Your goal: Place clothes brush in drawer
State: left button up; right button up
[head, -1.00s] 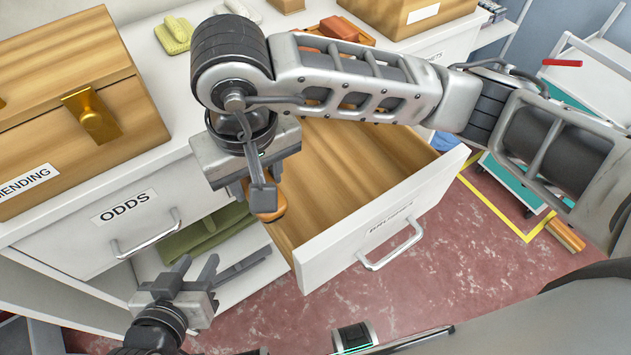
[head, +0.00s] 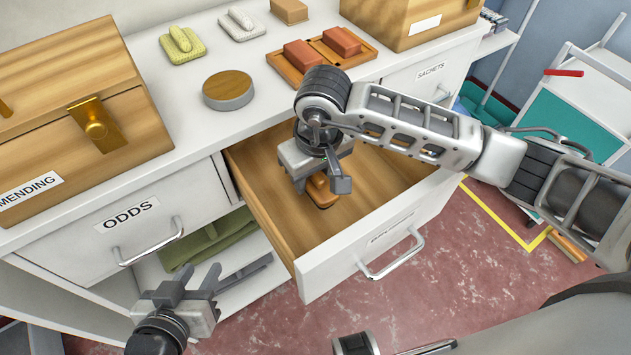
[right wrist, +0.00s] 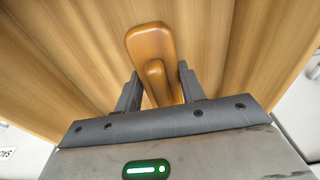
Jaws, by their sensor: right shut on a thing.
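The clothes brush (head: 321,193) is an orange-brown wooden piece with a raised handle, inside the open drawer (head: 382,178) in the head view. My right gripper (head: 327,184) reaches down into the drawer and is shut on the brush. In the right wrist view the brush (right wrist: 151,48) has its handle between the two fingers (right wrist: 160,88), over the drawer's wooden bottom. Whether the brush touches the bottom I cannot tell. My left gripper (head: 198,283) is open and empty, in front of the cabinet below the ODDS drawer (head: 122,232).
A teal-panelled trolley (head: 570,128) stands at the right. The rest of the drawer is clear.

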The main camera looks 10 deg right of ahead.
aim_at(315, 186)
jog(key=f, duration=0.2)
jog(key=shift+d+f, duration=0.2)
jog(key=shift+f, duration=0.15)
jog(key=shift+w+f, duration=0.15)
jog(key=shift+f, duration=0.3)
jog(key=shift+f, duration=0.1)
jog(key=o, duration=0.5)
jog(key=shift+f, duration=0.1)
jog(key=o, duration=0.4)
jog(key=shift+o, duration=0.2)
